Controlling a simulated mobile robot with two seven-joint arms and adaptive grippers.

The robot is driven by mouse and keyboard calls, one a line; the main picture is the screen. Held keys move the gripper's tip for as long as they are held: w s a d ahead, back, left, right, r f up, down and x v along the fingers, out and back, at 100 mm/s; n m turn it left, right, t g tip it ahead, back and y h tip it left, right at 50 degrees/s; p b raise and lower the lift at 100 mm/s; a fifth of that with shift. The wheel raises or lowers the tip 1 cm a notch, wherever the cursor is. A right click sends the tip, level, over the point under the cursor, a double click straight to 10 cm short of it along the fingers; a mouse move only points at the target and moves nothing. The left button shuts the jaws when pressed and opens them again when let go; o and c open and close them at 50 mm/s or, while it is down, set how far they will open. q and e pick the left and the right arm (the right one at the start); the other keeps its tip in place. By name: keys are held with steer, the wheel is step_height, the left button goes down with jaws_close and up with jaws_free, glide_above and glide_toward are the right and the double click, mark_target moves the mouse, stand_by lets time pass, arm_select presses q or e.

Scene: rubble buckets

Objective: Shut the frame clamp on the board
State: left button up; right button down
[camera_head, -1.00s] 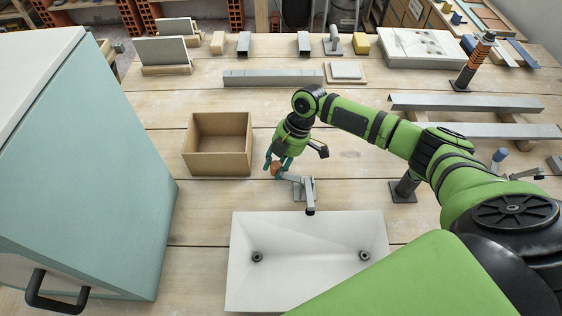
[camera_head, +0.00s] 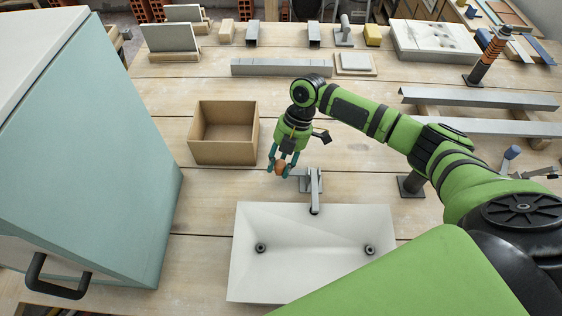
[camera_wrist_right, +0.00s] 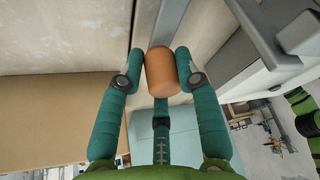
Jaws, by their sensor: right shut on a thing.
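The frame clamp (camera_head: 314,186) is a grey metal piece at the back edge of a white basin-like panel (camera_head: 335,225), with an orange handle (camera_head: 281,168) on its left side. My right gripper (camera_head: 280,171) is shut around the handle. In the right wrist view the handle (camera_wrist_right: 161,72) sits between the teal fingertips (camera_wrist_right: 160,78), with a grey metal bar (camera_wrist_right: 256,40) beyond it. I cannot tell whether the white panel is the board or whether the clamp touches it. My left gripper is not in view.
An open cardboard box (camera_head: 224,155) stands left of my right gripper. A large teal cabinet (camera_head: 95,170) fills the left side.

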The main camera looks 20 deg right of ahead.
steer(key=shift+s+a, duration=0.25)
steer(key=shift+a, duration=0.05)
steer(key=c, duration=1)
jaws_free()
steer(key=shift+o, duration=0.2)
steer(key=shift+s, duration=0.1)
steer(key=shift+d, duration=0.2)
steer(key=v, duration=1.2)
steer(key=shift+a, duration=0.1)
